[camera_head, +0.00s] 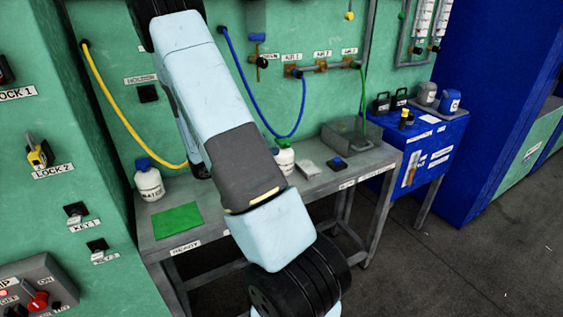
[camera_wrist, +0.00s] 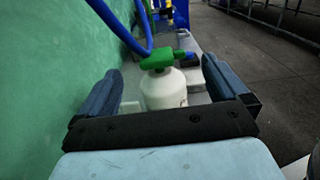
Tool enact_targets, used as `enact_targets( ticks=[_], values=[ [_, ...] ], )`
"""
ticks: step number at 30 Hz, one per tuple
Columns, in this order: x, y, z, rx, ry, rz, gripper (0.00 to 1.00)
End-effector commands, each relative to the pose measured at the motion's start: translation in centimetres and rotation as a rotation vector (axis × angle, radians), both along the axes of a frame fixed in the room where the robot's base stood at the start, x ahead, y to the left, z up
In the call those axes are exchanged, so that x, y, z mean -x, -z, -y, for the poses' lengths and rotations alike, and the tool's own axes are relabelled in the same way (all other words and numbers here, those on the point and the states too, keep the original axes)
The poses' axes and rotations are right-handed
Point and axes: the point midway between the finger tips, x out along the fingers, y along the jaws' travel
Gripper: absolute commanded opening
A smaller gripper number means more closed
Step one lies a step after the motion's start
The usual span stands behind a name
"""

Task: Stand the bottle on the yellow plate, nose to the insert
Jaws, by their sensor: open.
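A white bottle with a green spout-like cap (camera_wrist: 163,92) stands upright on the bench in the wrist view, between and ahead of my fingers. In the head view a white bottle with a green top (camera_head: 285,160) stands on the bench, partly hidden by my arm; it appears to be the same one. My gripper (camera_wrist: 162,76) is open, its fingers on either side of the bottle with visible gaps. In the head view my arm hides most or all of the gripper. I cannot make out a yellow plate or an insert in either view.
A blue-capped bottle marked WATER (camera_head: 149,184) and a green mat (camera_head: 177,220) are on the grey bench's left part. A grey block (camera_head: 310,168), a small dark-blue item (camera_head: 337,163) and a metal tray (camera_head: 352,137) lie to the right. Hoses hang along the green wall.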

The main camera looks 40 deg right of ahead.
Motion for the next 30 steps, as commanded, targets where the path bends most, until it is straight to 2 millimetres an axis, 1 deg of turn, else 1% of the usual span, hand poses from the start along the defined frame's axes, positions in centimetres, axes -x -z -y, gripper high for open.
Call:
enact_targets(
  ticks=[1, 3, 11, 18, 21, 24, 30],
  values=[
    [0.2, 0.0, 0.8, 0.0, 0.003, 0.0, 1.0],
    [0.4, 0.0, 1.5, 0.001, 0.002, 0.0, 1.0],
    [0.8, 0.1, 2.9, 0.0, 0.002, 0.0, 1.0],
    [1.6, 0.6, 5.9, 0.0, 0.003, 0.001, 1.0],
    [1.8, 0.5, 6.9, 0.0, 0.001, 0.001, 1.0],
    [1.9, 0.6, 7.3, 0.0, 0.0, 0.001, 1.0],
    [1.9, 0.6, 7.4, 0.0, -0.001, 0.001, 1.0]
  ],
)
